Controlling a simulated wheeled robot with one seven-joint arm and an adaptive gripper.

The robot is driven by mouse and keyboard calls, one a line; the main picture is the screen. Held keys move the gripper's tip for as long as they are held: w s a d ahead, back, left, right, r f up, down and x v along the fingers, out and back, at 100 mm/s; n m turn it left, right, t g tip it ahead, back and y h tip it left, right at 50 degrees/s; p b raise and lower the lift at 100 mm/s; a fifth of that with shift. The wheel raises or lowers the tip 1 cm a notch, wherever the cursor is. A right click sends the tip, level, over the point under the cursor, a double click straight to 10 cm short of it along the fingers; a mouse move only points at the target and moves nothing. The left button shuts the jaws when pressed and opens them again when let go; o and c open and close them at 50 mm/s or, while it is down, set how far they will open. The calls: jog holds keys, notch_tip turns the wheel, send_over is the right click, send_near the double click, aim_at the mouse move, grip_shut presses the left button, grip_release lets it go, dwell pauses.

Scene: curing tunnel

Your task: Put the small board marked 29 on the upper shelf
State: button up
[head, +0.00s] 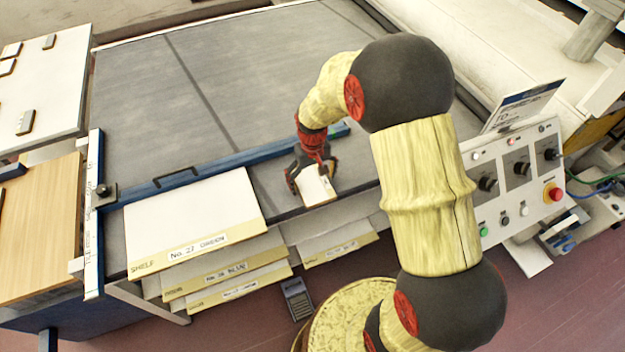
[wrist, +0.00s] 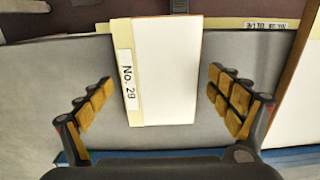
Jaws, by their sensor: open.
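The small board marked No. 29 (head: 316,188) is white with a cream strip along one edge. It lies at the front edge of the grey table top, and it fills the middle of the wrist view (wrist: 166,70), its label facing left there. My gripper (head: 312,174) is open over the board. In the wrist view the padded fingers (wrist: 160,82) stand on either side of it, with grey surface showing between them and its edges. A large white panel (head: 190,210) has a cream front strip reading SHELF and No. 21 GREEN. I cannot tell which surface is the upper shelf.
Several cream-edged boards (head: 228,275) stick out below the table's front edge. A blue rail (head: 220,160) with a dark handle crosses the table behind the white panel. A control box (head: 512,175) with a red button stands right. The table's back is clear.

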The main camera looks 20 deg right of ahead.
jog(key=shift+r, duration=0.1)
notch_tip(320, 180, up, 12)
jog(key=p, duration=0.2)
notch_tip(320, 180, up, 8)
jog(key=t, duration=0.1)
send_over(313, 183)
jog(key=s+a, duration=0.1)
jog(key=s, duration=0.2)
jog(key=s+a+r+t, duration=0.2)
jog(key=s+r+t, duration=0.1)
jog(key=s+r, duration=0.85)
jog(key=s+f+t+b, duration=0.1)
jog(key=s+f+b, duration=0.2)
jog(key=s, duration=0.4)
jog(key=shift+a+f+t+b, duration=0.3)
jog(key=shift+a+b, duration=0.15)
jog(key=shift+b, duration=0.1)
jog(key=shift+o, duration=0.4)
jog(key=shift+d, duration=0.1)
